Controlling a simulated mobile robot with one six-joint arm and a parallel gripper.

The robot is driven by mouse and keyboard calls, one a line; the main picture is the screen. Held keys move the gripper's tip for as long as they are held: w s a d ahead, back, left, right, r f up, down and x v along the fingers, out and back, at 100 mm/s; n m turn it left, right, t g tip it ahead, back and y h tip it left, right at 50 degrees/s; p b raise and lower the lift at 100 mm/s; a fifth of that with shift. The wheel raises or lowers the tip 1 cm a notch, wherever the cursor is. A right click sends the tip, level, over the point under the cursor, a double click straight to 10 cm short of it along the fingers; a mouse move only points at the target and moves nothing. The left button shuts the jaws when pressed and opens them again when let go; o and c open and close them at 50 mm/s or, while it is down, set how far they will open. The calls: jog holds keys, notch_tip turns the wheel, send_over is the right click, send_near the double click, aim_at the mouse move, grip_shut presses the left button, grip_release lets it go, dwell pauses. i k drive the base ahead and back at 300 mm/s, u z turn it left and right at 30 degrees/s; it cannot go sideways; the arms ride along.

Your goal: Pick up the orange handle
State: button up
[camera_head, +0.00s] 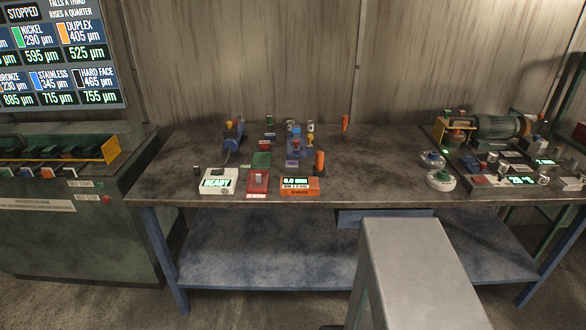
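Two upright orange pieces that look like handles show in the head view on the long workbench (400,186). One orange handle (320,159) stands near the bench's front, just behind an orange box with a lit readout (300,186). The other, slimmer orange handle (345,121) stands farther back and to the right, near the wall. I cannot tell from this view which one the task names. Both are clear of any gripper. My gripper is not in view.
A white READY display (219,181) and a red switch box (258,183) stand left of the orange box. A blue device (233,132) is behind them. A green motor (495,127) and dials crowd the right. The bench middle is clear. A grey block (415,245) fills the foreground.

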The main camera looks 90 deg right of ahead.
aim_at(320, 154)
jog(key=u, duration=0.65)
jog(key=k, duration=1.55)
jog(key=z, duration=0.75)
